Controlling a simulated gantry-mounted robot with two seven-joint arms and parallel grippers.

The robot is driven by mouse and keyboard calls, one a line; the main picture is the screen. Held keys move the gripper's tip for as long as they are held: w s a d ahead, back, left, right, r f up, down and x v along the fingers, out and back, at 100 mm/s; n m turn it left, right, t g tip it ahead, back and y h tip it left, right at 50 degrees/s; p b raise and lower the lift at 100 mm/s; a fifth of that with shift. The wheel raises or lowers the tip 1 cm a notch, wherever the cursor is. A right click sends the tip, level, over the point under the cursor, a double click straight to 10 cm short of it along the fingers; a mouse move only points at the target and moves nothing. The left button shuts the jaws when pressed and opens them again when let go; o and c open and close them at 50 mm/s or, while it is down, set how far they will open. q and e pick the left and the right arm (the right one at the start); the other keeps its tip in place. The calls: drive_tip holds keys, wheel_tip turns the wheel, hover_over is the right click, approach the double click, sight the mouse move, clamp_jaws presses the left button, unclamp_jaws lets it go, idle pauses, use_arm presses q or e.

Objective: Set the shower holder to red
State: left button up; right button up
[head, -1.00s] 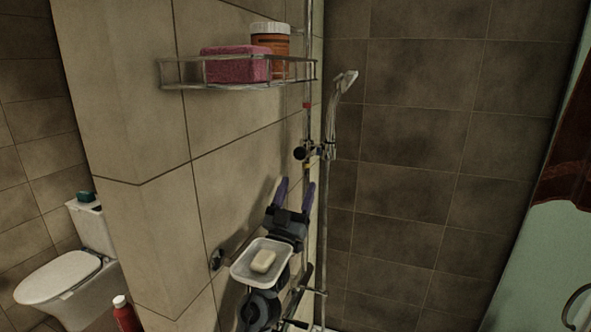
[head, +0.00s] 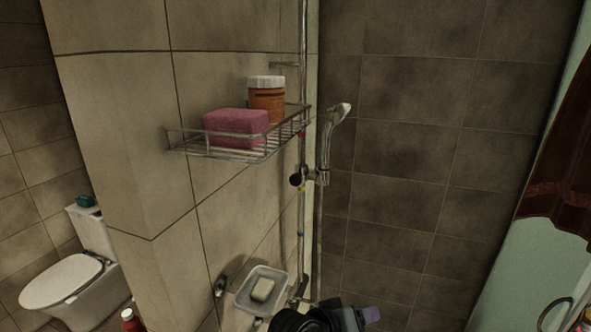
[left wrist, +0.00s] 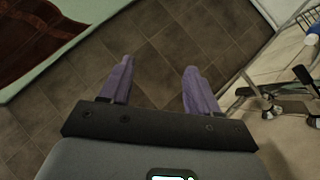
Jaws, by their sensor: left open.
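The shower holder (head: 312,178) is clamped on the vertical rail (head: 301,262), with a round black knob (head: 296,180) on its left. It carries the chrome hand shower (head: 330,132), head up. A small red mark (head: 302,135) shows on the rail above the holder, and a bluish mark (head: 300,234) shows below it. My left gripper (head: 370,314) is low in the head view, below and right of the holder and apart from it. In the left wrist view the purple fingers (left wrist: 158,72) are spread with nothing between them. My right gripper is out of view.
A wire shelf (head: 215,151) with a pink sponge (head: 236,127) and an orange jar (head: 267,104) juts out left of the rail. A soap dish (head: 247,300) with soap is below. Open space lies right of the rail, before the dark tiles.

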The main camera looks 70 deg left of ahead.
use_arm(q)
drive_tip(key=a+r+n+t+y, duration=0.2)
drive_tip(key=a+r+n+y, duration=0.1)
drive_tip(key=a+r+n, duration=0.5)
drive_tip(key=n+g+y+b, duration=0.1)
drive_tip(key=n+y, duration=0.6)
drive_tip(key=n, duration=1.8)
approach(295, 181)
drive_tip(key=b+x, duration=0.2)
drive_tip(key=x, duration=0.7)
drive_tip(key=shift+w+a+f+b, duration=0.1)
drive_tip(key=shift+w+a+b, duration=0.05)
drive_tip(key=shift+a+b, duration=0.2)
drive_tip(key=shift+w+a, duration=0.4)
drive_tip(key=shift+w, duration=0.05)
clamp_jaws()
